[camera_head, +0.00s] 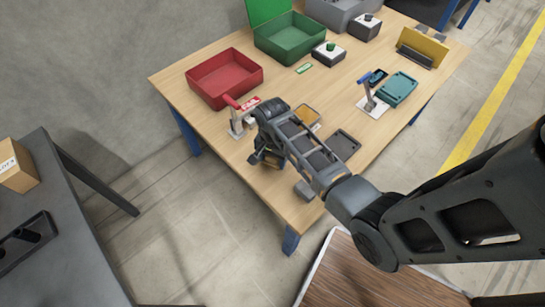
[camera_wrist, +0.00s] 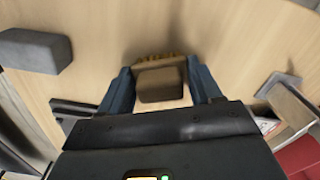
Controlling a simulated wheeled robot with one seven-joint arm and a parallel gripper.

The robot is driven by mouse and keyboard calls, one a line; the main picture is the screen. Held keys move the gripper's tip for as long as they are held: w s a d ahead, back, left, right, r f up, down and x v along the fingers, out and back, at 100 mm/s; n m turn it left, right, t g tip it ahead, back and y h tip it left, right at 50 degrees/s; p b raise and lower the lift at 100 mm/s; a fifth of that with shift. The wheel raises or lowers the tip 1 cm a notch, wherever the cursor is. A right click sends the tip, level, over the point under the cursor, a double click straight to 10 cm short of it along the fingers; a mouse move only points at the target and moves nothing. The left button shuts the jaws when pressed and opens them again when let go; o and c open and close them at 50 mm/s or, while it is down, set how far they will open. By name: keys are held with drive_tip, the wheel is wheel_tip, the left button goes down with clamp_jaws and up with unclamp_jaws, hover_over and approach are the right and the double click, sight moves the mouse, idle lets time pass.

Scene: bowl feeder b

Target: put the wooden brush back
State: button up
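The wooden brush (camera_wrist: 162,84) shows in the wrist view as a tan-brown block with a row of yellowish bristles at its far end. It sits between the two blue fingers of my gripper (camera_wrist: 160,72), which touch its sides; the gripper appears shut on it. In the head view my gripper (camera_head: 266,158) is over the near left part of the wooden table (camera_head: 215,125), by its front edge. There the brush is mostly hidden by the gripper. I cannot tell whether the brush touches the tabletop.
A toggle clamp with a red handle (camera_head: 238,115) stands close left of my gripper, before a red bin (camera_head: 222,78). A grey block (camera_head: 304,190) lies near the front corner. A dark tray (camera_head: 344,144) and an orange-brown tray (camera_head: 306,115) lie right. A green bin (camera_head: 290,40) stands behind.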

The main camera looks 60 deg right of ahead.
drive_tip(key=o, duration=0.4)
drive_tip(key=shift+o, duration=0.2)
drive_tip(key=shift+r, duration=0.1)
wheel_tip(320, 180, up, 12)
drive_tip(key=shift+p, duration=0.45)
drive_tip(key=s+a+n+t+h, duration=0.2)
drive_tip(key=s+a+n+t, duration=0.6)
drive_tip(key=s+a, duration=0.45)
drive_tip(key=s+a+r+n+t, duration=0.2)
drive_tip(key=s+r+n, duration=0.1)
drive_tip(key=r, duration=0.4)
drive_tip(key=s+a+r+n+t+y, duration=0.1)
drive_tip(key=s+a+r+n+t, duration=0.1)
drive_tip(key=r, duration=0.6)
drive_tip(key=s+a+r+n+t+y, duration=0.1)
drive_tip(key=s+a+r+n+t, duration=0.1)
drive_tip(key=s+r, duration=0.4)
drive_tip(key=shift+a+r+n+t, duration=0.15)
drive_tip(key=shift+r+n+t, duration=0.35)
drive_tip(key=shift+r+n, duration=0.3)
drive_tip(key=shift+f, duration=0.15)
